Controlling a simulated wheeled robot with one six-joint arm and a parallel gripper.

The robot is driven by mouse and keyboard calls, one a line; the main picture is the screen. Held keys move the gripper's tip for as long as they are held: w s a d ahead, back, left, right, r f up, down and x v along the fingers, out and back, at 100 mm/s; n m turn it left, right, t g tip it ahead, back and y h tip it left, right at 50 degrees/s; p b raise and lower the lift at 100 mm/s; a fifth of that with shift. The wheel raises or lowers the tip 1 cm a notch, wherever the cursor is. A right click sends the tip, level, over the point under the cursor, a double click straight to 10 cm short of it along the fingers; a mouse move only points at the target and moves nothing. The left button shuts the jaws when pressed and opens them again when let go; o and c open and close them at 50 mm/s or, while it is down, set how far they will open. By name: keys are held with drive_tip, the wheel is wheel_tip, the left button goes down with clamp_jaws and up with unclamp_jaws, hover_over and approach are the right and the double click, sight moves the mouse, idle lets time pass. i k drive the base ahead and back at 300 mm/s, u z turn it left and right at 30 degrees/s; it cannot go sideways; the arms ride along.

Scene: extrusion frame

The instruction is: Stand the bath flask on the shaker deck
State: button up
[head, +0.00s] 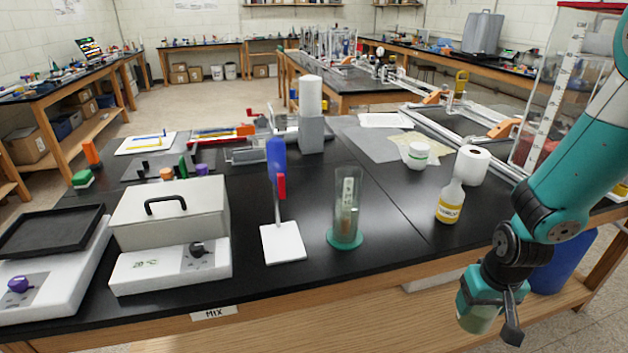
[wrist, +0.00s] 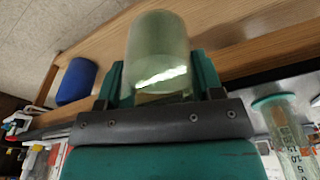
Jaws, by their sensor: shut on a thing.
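My gripper (head: 494,304) is low at the right, in front of the bench's front edge. It is shut on a clear, greenish glass vessel, which I take to be the bath flask (head: 476,319). In the wrist view the flask (wrist: 158,45) sits between the two teal fingers (wrist: 158,80), with pale liquid inside. Its far end is out of clear sight. The shaker at the far left has a black rimmed deck (head: 52,231) on a white base with a purple knob. The deck is empty. The bath (head: 170,212) beside it has its lid on, with a black handle.
A measuring cylinder on a green foot (head: 346,215), a stand with a white plate (head: 282,242) and a yellow-labelled bottle (head: 450,202) stand along the front of the bench between my gripper and the bath. A blue barrel (head: 563,265) is below the bench at right.

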sight(50, 230)
drive_tip(key=z, duration=0.05)
drive_tip(key=k, duration=0.1)
drive_tip(key=z, duration=2.6)
drive_tip(key=k, duration=3)
drive_tip(key=u, duration=2.65)
